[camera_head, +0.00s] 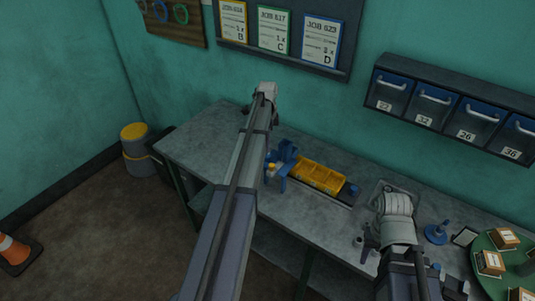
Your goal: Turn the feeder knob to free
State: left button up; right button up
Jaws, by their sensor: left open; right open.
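A feeder stands on the grey workbench (205,137), with a yellow tray (320,176) and blue parts (287,152) at its left end. A small yellow-orange round piece (271,167) shows beside the blue parts; I cannot tell whether it is the knob or how it is set. My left arm passes in front of the feeder's left side. My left gripper (273,112) is open near the back of the bench, small and partly hidden by its own arm. My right gripper (369,243) is open and empty over the bench front, right of the feeder and apart from it.
A green round tray (483,243) with small boxes stands at the right, near a blue-based stand (436,233). Blue bins (434,103) hang on the wall above the bench. A yellow-topped canister (134,132) and a cone (14,252) stand on the floor.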

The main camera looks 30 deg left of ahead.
aim_at(268, 155)
pick_arm(q)
notch_tip(268, 155, down, 7)
jog(key=b, duration=0.6)
jog(key=shift+f+b, duration=0.1)
jog(key=shift+b, duration=0.25)
grip_shut()
